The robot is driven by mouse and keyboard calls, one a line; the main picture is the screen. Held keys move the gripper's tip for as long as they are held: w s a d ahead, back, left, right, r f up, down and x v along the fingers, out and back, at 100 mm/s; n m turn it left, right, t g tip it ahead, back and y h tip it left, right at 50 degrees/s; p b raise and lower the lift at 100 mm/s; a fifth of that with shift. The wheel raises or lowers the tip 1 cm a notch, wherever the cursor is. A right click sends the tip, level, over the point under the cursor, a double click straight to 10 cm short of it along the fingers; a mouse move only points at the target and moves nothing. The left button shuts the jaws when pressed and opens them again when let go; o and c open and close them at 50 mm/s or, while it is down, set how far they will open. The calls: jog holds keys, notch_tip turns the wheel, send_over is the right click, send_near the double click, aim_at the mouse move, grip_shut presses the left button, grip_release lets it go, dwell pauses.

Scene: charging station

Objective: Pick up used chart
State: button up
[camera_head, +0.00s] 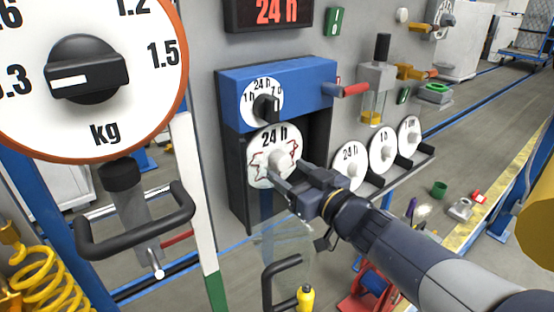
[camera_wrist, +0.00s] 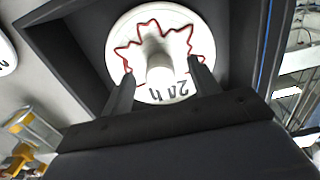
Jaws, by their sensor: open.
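The used chart (camera_head: 262,148) is a round white disc marked 24 h with a jagged red trace. It sits upright in the dark recess under the blue recorder housing (camera_head: 300,85). In the wrist view the chart (camera_wrist: 180,18) appears upside down, with a white central knob (camera_wrist: 160,70) standing out from it. My gripper (camera_head: 278,172) is at the front of the chart, its fingers apart. In the wrist view my gripper (camera_wrist: 160,74) has one finger on each side of the knob. I cannot tell whether the fingers touch it.
Three white chart discs, marked 24 h (camera_head: 348,168), 1 h (camera_head: 382,150) and another time (camera_head: 409,137), stand on a rack to the right. A red-tipped lever (camera_head: 352,90) juts from the blue housing. A large kg dial (camera_head: 60,120) fills the upper left.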

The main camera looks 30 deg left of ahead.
aim_at(286, 167)
jog(key=x, duration=0.3)
jog(key=shift+w, duration=0.1)
jog(key=shift+c, duration=0.4)
jog(key=c, duration=1)
jog(key=shift+r, duration=0.1)
jog(key=v, duration=1.8)
